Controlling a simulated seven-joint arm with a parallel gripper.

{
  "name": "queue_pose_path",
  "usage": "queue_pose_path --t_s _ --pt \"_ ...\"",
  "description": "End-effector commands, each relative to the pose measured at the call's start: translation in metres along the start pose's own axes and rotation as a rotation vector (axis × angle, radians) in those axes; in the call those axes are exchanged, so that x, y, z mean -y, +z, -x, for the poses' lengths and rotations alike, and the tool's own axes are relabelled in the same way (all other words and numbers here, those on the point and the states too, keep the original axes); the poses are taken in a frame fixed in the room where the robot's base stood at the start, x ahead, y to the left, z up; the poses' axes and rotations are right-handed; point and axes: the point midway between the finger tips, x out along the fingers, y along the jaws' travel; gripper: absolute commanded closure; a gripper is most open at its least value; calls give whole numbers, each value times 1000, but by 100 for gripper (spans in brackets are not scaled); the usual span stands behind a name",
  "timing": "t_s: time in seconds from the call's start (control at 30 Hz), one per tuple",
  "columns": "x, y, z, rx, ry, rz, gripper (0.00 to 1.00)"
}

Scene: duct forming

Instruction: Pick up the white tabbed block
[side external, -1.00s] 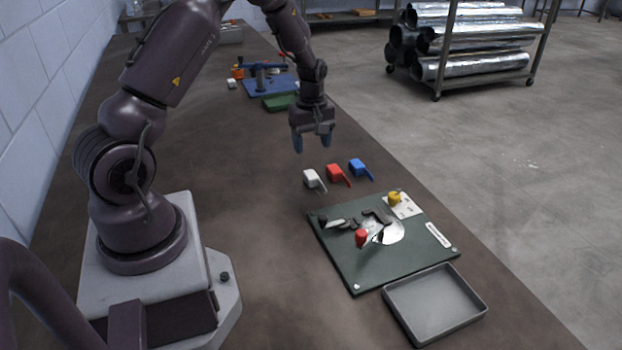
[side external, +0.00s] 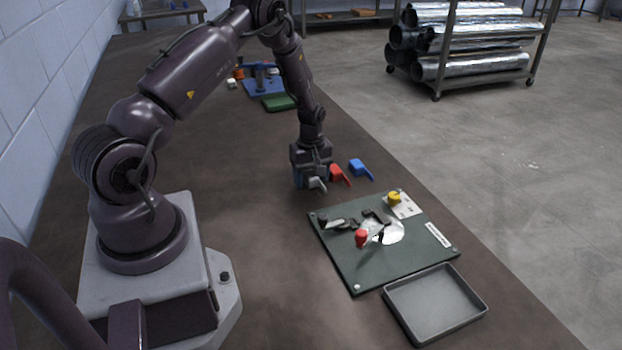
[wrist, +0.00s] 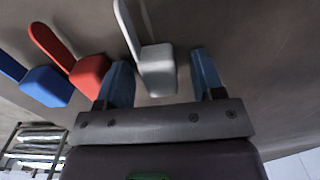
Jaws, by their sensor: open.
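The white tabbed block (side external: 318,184) stands on the brown bench, at the left end of a row of three blocks. My gripper (side external: 312,181) is lowered around it and partly hides it in the side view. In the wrist view the white block (wrist: 158,68) lies between the two blue fingertips of my open gripper (wrist: 162,82), with its thin tab pointing away from the palm. A gap shows between the block and each finger, wider on the right. Whether the fingers touch the bench cannot be told.
A red tabbed block (side external: 338,173) is close beside my gripper, and a blue one (side external: 360,168) is beyond it. A dark green board (side external: 345,262) with a clamp and sheet-metal piece lies nearby, next to a grey tray (side external: 398,312). Bare bench lies left of my gripper.

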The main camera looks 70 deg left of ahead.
Motion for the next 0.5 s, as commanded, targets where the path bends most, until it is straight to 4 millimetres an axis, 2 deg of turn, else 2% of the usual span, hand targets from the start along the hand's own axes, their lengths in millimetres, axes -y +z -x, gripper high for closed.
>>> queue_pose_path --t_s 0.03,0.07,0.27,0.3,0.5 --pt "0 0 0 0 0 0 38" --pt "0 0 0 0 0 0 43" --pt "0 0 0 0 0 0 89" --pt "0 0 0 0 0 0 92" --pt "0 0 1 0 0 0 92"
